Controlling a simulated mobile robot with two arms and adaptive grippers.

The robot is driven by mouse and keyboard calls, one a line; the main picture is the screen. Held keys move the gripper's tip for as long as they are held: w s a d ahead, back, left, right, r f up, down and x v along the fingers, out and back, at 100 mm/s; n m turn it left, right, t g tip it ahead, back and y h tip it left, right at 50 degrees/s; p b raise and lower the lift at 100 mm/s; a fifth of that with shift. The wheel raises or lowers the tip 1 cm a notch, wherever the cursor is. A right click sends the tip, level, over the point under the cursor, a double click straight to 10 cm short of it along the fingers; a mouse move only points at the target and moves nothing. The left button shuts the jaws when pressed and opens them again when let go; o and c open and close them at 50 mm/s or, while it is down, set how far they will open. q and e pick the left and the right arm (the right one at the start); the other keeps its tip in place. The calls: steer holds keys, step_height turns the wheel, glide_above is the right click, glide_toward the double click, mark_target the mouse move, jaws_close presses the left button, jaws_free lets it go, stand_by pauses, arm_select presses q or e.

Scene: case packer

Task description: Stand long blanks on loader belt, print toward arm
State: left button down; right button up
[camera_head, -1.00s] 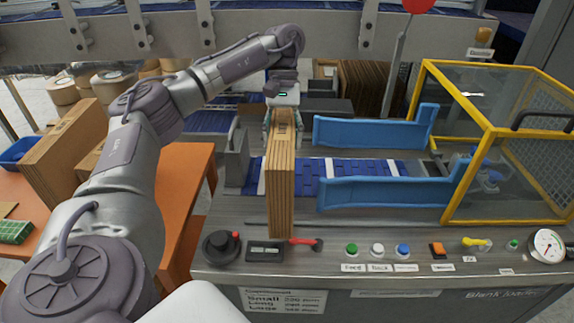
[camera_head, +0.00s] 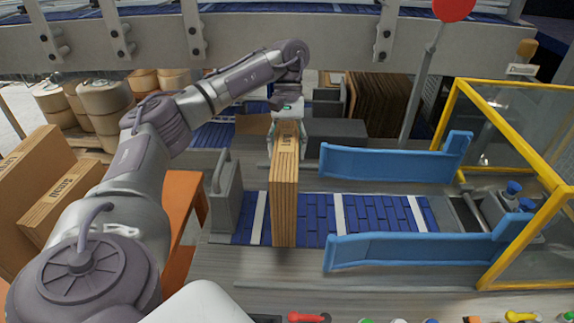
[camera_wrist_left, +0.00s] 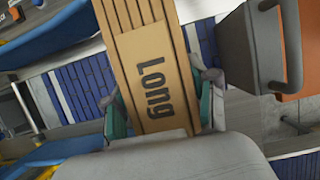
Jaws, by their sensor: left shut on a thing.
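My left gripper (camera_head: 287,142) is shut on a bundle of long brown blanks (camera_head: 285,205). The bundle is upright, narrow edges toward the head camera. It is at the left part of the blue loader belt (camera_head: 318,215), between the grey end plate and the blue guides. I cannot tell whether its bottom touches the belt. In the left wrist view the fingers grip both sides of the bundle, and the word "Long" (camera_wrist_left: 154,87) is printed on the face toward that camera. My right gripper is not in view.
Blue guide rails (camera_head: 395,165) (camera_head: 415,250) flank the belt on the right. A grey end plate (camera_head: 226,195) stands close left of the bundle. A yellow-framed guard (camera_head: 505,110) is at right. More brown blanks (camera_head: 65,195) stand at left by an orange table (camera_head: 182,200). Belt right of the bundle is clear.

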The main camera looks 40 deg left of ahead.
arm_select(q)
steer(key=shift+f, duration=0.4)
step_height(320, 180, down, 4)
steer(key=c, duration=0.7)
jaws_free()
steer(key=shift+f, duration=0.1)
steer(key=o, duration=0.4)
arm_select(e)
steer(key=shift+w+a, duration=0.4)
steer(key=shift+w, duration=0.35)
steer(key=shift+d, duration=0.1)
